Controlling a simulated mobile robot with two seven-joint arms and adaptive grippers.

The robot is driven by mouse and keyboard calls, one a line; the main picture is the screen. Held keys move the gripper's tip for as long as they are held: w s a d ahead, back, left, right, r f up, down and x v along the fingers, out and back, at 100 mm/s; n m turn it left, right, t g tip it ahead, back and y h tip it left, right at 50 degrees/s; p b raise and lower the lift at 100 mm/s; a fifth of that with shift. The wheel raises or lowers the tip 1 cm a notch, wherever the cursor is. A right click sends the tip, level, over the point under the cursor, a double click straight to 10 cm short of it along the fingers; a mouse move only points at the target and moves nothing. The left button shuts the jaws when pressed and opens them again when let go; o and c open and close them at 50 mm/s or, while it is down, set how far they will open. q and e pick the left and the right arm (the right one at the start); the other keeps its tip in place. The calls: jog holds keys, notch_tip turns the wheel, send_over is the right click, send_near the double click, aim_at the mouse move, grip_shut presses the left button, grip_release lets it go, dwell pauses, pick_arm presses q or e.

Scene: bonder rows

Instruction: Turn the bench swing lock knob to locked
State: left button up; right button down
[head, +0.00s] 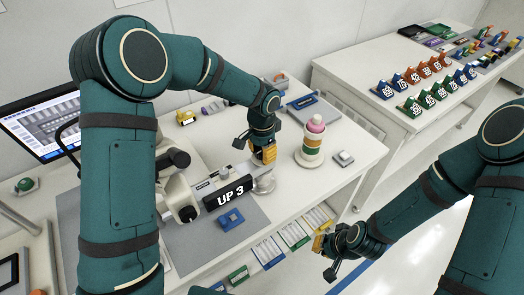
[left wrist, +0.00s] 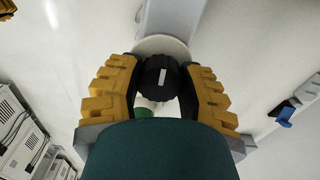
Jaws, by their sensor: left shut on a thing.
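The lock knob (left wrist: 161,78) is black and ribbed, with a white mark on its face that runs nearly up and down in the left wrist view. It sits on a pale round base (left wrist: 160,45). My left gripper (head: 263,156) is over the bench, its yellow fingers on both sides of the knob and shut on it. In the head view the fingers hide most of the knob, above a silvery round foot (head: 264,184). My right gripper (head: 319,242) hangs empty-looking off the bench's front edge; its finger opening is unclear.
A blue block (head: 231,219) lies in front. Card-filled bins (head: 268,252) line the front edge.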

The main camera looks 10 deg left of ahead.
pick_arm(q)
jog(key=shift+m, duration=0.5)
jog(key=o, duration=1.2)
notch_tip(320, 180, up, 12)
dwell(0.4)
